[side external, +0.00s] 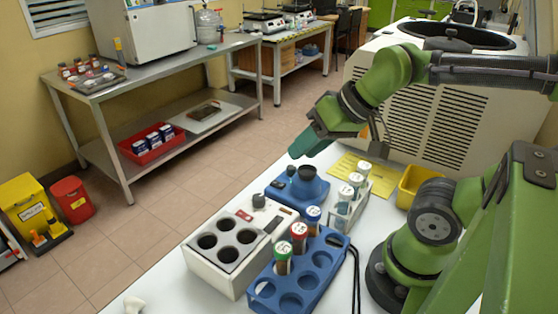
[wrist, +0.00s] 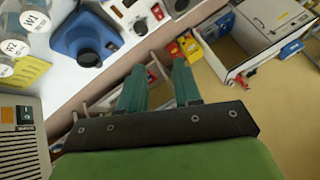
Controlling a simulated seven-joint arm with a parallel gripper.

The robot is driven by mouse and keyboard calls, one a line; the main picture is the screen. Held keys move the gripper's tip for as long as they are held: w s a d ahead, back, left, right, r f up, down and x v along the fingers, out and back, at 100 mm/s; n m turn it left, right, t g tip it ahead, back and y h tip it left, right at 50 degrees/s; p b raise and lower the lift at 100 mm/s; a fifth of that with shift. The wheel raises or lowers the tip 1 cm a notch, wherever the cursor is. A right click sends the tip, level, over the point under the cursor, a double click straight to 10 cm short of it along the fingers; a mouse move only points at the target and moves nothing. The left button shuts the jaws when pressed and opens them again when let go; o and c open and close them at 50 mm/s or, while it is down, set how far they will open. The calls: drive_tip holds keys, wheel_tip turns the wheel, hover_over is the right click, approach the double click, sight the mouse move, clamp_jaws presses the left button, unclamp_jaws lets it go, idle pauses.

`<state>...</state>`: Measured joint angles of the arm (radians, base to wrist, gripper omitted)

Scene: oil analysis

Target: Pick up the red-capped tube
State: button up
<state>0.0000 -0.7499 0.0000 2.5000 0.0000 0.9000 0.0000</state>
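The red-capped tube (side external: 299,232) stands upright in a blue rack (side external: 318,278) on the white bench in the side view. A green-capped tube (side external: 283,252) and a blue-capped tube (side external: 312,216) stand in the same rack on either side of it. My gripper (side external: 303,149) is above and behind the rack, well apart from the tubes. In the wrist view its two teal fingers (wrist: 160,88) are spread with nothing between them, so it is open. I cannot make out the red-capped tube in the wrist view.
A white block with round wells (side external: 208,272) stands left of the rack. A blue mixer (side external: 300,185) sits behind it and also shows in the wrist view (wrist: 88,45). White-capped tubes (side external: 346,192) stand in another rack. A yellow bin (side external: 408,192) and a large vented machine (side external: 420,110) are at right.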

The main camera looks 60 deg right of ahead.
drive_tip(key=shift+o, duration=0.4)
drive_tip(key=shift+a+f, duration=0.1)
drive_tip(key=n+g+h, duration=0.2)
drive_tip(key=g, duration=0.5)
hover_over(298, 228)
wheel_tip(298, 228, down, 16)
drive_tip(key=shift+r, duration=0.1)
drive_tip(key=c, duration=0.7)
